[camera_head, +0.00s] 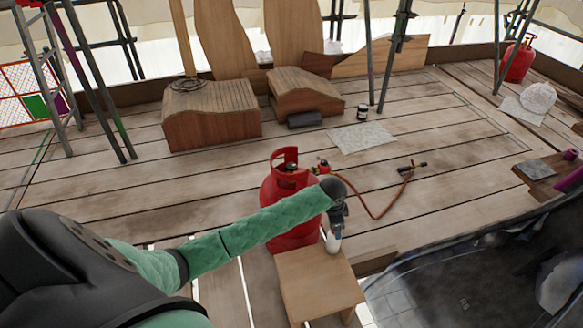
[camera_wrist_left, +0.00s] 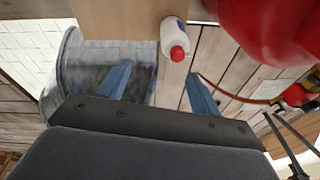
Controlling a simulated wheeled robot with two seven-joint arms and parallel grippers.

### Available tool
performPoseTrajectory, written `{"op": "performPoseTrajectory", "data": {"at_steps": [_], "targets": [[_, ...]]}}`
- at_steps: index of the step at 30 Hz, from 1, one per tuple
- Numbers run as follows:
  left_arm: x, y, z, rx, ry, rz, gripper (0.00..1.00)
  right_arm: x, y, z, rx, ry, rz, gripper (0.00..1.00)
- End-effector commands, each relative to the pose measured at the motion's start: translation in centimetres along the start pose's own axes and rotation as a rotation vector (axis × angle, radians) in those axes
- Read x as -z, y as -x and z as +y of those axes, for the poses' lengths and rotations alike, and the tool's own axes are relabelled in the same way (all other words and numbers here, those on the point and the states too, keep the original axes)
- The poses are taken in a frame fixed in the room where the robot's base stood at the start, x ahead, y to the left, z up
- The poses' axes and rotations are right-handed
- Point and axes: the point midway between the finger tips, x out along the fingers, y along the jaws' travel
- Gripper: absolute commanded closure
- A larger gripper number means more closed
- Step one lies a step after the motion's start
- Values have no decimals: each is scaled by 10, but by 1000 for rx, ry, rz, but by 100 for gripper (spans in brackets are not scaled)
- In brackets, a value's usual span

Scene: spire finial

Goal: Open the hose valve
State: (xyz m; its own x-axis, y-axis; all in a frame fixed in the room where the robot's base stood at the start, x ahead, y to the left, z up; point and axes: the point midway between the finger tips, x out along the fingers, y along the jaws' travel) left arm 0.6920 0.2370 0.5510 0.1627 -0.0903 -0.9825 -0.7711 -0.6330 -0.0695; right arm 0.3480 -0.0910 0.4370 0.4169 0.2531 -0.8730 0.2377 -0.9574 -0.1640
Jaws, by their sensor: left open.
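A red gas cylinder (camera_head: 290,232) stands on the plank deck, with a collar handle on top. A red valve with brass fittings (camera_head: 323,167) sits at its upper right, where the orange-brown hose (camera_head: 378,215) begins. The hose curves right to a dark torch-like end (camera_head: 410,168). My left gripper (camera_head: 339,212) is just right of the cylinder, close to the valve. In the left wrist view its two blue fingers (camera_wrist_left: 158,88) are apart with nothing gripped. There the valve (camera_wrist_left: 295,95) lies at the right edge, outside the fingers, beside the cylinder (camera_wrist_left: 265,30). My right gripper is not in view.
A white bottle with a red cap (camera_head: 333,242) stands on a wooden stool (camera_head: 318,285) below my left gripper. Dark sheeting (camera_head: 470,280) covers the lower right. Curved wooden pieces (camera_head: 212,115) and scaffold poles stand behind. Deck right of the cylinder is mostly clear.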

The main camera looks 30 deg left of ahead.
Motion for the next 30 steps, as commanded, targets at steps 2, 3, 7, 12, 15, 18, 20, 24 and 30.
{"op": "performPoseTrajectory", "data": {"at_steps": [2, 3, 7, 12, 15, 18, 20, 24, 30], "targets": [[-1, -1, -43, 22, -14, -13, 36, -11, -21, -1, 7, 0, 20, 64], [-1, 1, -63, 28, -20, -18, 36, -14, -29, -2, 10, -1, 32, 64], [-7, 11, -128, 53, -29, -33, 36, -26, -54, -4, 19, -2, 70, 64], [-21, 37, -213, 86, -26, -49, 36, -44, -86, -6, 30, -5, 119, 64], [-34, 55, -255, 92, -21, -61, 36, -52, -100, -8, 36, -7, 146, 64], [-50, 70, -286, 77, -23, -82, 36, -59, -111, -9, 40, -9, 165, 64], [-62, 77, -299, 57, -29, -100, 36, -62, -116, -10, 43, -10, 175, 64], [-90, 89, -315, -23, -57, -148, 36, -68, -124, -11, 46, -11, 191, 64], [-105, 87, -317, -79, -80, -173, 36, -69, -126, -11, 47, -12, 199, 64]]}}
